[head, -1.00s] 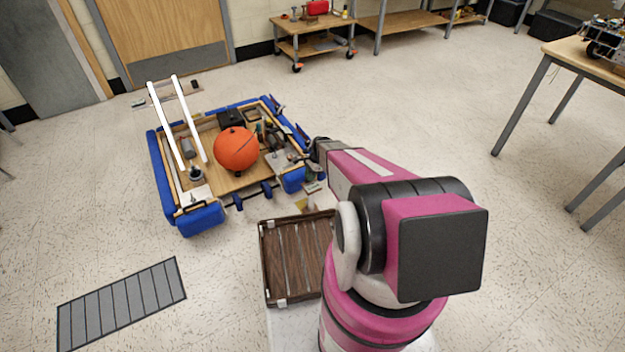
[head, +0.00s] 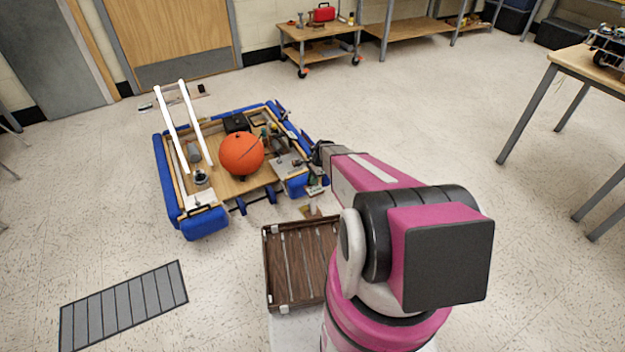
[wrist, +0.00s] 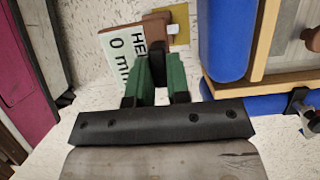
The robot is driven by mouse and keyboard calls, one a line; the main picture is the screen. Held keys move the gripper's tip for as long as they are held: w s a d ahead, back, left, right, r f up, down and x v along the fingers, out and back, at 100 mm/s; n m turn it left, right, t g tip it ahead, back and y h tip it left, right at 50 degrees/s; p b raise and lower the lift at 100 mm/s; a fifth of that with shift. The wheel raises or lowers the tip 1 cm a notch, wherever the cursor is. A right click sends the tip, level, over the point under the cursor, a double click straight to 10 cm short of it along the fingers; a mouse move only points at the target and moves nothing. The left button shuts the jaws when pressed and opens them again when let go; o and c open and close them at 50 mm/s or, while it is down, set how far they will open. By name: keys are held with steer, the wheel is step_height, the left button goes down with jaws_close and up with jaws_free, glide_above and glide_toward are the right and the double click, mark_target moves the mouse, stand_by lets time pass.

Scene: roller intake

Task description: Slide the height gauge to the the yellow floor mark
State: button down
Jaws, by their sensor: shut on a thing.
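The height gauge (wrist: 124,48) shows in the wrist view as a white card with black lettering, "HEI" and "0 m", beside a brown upright part. My gripper (wrist: 158,78) has green fingers closed on the gauge's brown part, and they cover some of it. The yellow floor mark (wrist: 181,22) lies on the floor just beyond the brown part, partly hidden by it. In the head view the gauge (head: 315,190) is a small pale piece below my gripper (head: 320,160), and the mark (head: 311,210) is small and partly hidden beside the tray.
A robot with blue bumpers (head: 205,222) and an orange ball (head: 242,153) stands close by on the left. The brown slatted tray (head: 268,265) is in front of me. A grey grille (head: 125,305) lies at lower left. Floor on the right is open up to a table (head: 565,55).

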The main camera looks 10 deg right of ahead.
steer(key=shift+w, duration=0.15)
stand_by(0.3)
steer(key=shift+w+a, duration=0.35)
steer(key=shift+w, duration=0.7)
stand_by(0.7)
steer(key=shift+w+a, duration=0.15)
steer(key=shift+w, duration=0.15)
steer(key=shift+w+a, duration=0.1)
steer(key=shift+w, duration=0.3)
stand_by(2.0)
steer(key=shift+f, duration=0.1)
steer(key=c, duration=1.1)
jaws_free()
